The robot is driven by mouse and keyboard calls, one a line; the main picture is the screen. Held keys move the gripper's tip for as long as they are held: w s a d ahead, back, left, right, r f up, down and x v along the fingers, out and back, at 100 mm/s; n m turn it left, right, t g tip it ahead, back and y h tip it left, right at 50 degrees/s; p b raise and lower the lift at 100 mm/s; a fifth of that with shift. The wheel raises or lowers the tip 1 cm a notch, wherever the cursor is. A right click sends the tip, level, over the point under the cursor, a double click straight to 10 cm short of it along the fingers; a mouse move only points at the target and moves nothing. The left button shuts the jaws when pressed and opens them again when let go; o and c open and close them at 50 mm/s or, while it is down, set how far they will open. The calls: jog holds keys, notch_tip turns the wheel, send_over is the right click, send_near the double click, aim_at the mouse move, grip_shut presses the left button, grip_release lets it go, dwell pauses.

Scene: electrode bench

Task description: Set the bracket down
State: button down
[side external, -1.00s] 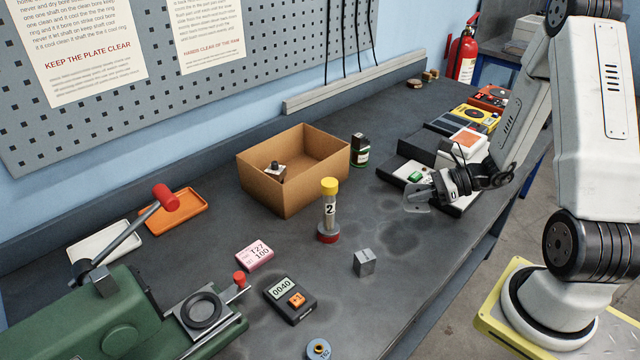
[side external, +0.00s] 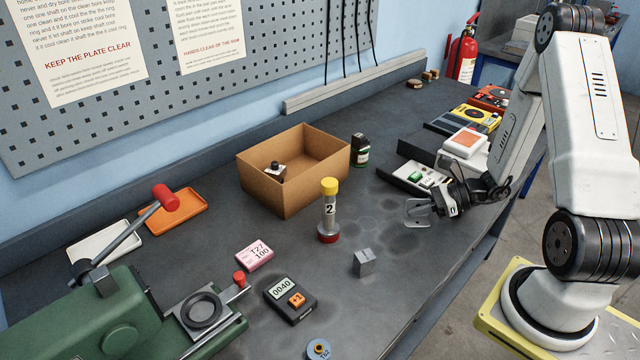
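My gripper (side external: 412,213) is low over the right part of the dark bench, its grey fingers pointing left. The fingers look spread, and I make out nothing held between them. No part is plainly recognisable as a bracket. A small grey metal block (side external: 363,263) stands on the bench, below and left of my gripper and apart from it; I cannot tell whether it is the bracket. A steel cylinder marked 2 (side external: 329,212), with a yellow cap and red base, stands upright to the left of my gripper.
An open cardboard box (side external: 292,195) holds a small dark part. A green-labelled bottle (side external: 360,151) stands beside it. Instrument cases (side external: 466,142) crowd the bench behind my gripper. A display unit (side external: 290,299), a pink card (side external: 255,255) and a green machine (side external: 120,320) occupy the front left.

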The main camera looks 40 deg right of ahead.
aim_at(413, 231)
jog(key=shift+f, duration=1.6)
jog(key=shift+f, duration=0.6)
jog(key=c, duration=0.7)
grip_release()
jog(key=shift+c, duration=0.2)
jog(key=shift+s+d, duration=0.1)
jog(key=shift+s+d+r, duration=0.25)
jog(key=shift+d, duration=0.05)
jog(key=v, duration=0.4)
notch_tip(413, 231, up, 5)
jog(key=shift+r, duration=0.15)
jog(key=shift+a+r, duration=0.1)
jog(key=shift+r, duration=0.7)
